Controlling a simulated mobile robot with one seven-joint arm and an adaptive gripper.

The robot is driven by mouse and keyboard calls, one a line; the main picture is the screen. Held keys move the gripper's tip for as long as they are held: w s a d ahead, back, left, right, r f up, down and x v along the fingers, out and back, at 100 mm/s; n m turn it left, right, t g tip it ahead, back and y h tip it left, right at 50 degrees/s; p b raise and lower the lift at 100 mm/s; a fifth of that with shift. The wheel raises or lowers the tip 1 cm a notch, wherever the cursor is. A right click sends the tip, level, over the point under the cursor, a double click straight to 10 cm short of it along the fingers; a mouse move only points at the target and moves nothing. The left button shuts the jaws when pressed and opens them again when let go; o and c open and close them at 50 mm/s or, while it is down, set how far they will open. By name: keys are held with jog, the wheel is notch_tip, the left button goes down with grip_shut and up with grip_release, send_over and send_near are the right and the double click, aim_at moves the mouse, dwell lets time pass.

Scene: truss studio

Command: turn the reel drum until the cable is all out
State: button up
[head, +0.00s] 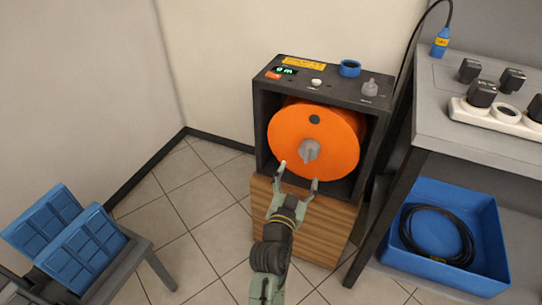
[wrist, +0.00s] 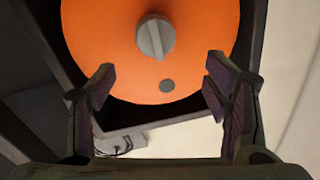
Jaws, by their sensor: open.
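The orange reel drum (head: 338,148) sits inside a dark open-fronted housing (head: 262,128). A grey knob (head: 308,150) stands at the drum's centre, and a dark round spot (head: 314,119) lies above it. In the wrist view the drum (wrist: 100,40) fills the top, with the knob (wrist: 155,37) upright and the dark spot (wrist: 167,86) below it. My gripper (head: 299,172) is open and empty in front of the drum's lower part. In the wrist view my gripper (wrist: 157,75) has its fingers wide apart, clear of the knob. No cable shows on the drum's face.
The housing stands on a wooden block (head: 310,225); a small green display (head: 287,70) is on top. A grey table (head: 480,130) with black plugs and a power strip (head: 495,119) is at the right. Below is a blue bin (head: 398,245) with coiled black cable (head: 420,240). Blue panels (head: 80,245) stand left.

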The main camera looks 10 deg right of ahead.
aim_at(308, 157)
jog(key=x, duration=0.3)
jog(key=p+x, duration=0.1)
jog(key=x, duration=0.3)
jog(key=p+x, duration=0.1)
jog(key=x, duration=0.2)
jog(key=shift+w+d+f, duration=0.2)
jog(key=shift+d+f, duration=0.1)
jog(key=shift+d, duration=0.2)
jog(key=shift+c, duration=0.5)
grip_shut()
